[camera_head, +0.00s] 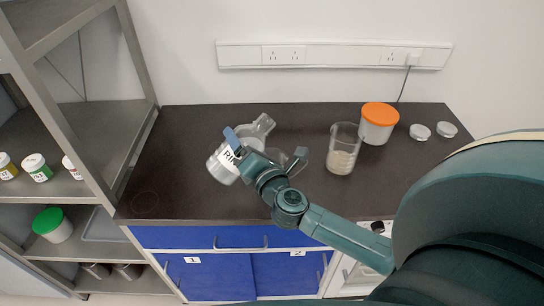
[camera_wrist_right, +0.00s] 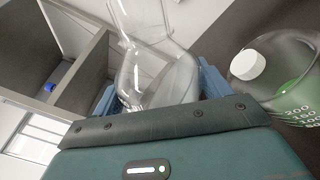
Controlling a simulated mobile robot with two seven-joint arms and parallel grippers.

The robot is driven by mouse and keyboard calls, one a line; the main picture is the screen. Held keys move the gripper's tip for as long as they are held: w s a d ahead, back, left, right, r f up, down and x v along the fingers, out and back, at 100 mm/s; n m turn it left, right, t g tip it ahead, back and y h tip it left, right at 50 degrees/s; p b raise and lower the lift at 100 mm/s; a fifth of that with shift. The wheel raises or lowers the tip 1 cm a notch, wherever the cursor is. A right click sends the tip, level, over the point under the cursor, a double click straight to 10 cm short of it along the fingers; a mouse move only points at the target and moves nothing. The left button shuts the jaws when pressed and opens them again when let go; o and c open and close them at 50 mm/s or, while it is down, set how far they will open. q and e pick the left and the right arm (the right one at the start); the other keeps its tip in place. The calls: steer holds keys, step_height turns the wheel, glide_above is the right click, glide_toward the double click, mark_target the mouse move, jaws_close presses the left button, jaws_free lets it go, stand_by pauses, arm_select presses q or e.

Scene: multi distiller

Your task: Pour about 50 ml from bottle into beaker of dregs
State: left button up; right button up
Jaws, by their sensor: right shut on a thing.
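A clear bottle (camera_head: 223,164) with a white label reading "RIN" is held tilted in my right gripper (camera_head: 242,148). Its base is toward the lower left, and a clear neck-like part (camera_head: 263,125) shows to the upper right. In the right wrist view the clear bottle (camera_wrist_right: 160,75) sits between the blue fingers. A clear beaker (camera_head: 343,150) with beige contents stands upright, right of the gripper and apart from it. The wrist view shows a graduated clear vessel (camera_wrist_right: 285,75) with a green tint and a white round piece; I cannot tell which vessel is the dregs beaker.
An orange-lidded jar (camera_head: 378,123) stands behind the beaker. Two small clear dishes (camera_head: 420,132) (camera_head: 447,129) lie right of it. A metal shelf (camera_head: 75,150) with jars borders the dark counter (camera_head: 180,125) at left. The counter's back left is clear.

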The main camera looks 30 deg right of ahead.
steer(key=shift+a+m, duration=0.2)
steer(key=shift+m, duration=0.3)
stand_by(0.9)
steer(key=shift+a+f+m+b, duration=0.2)
steer(key=shift+f+m+b, duration=0.2)
steer(key=shift+m+b, duration=0.6)
stand_by(1.5)
steer(key=shift+a+r+m+b, duration=0.1)
steer(key=shift+r+m+b, duration=0.25)
steer(key=shift+m, duration=0.45)
stand_by(1.7)
steer(key=shift+a+f+m+h+b, duration=0.1)
steer(key=shift+f+m+h+b, duration=0.3)
steer(key=shift+f+m+b, duration=0.4)
stand_by(0.8)
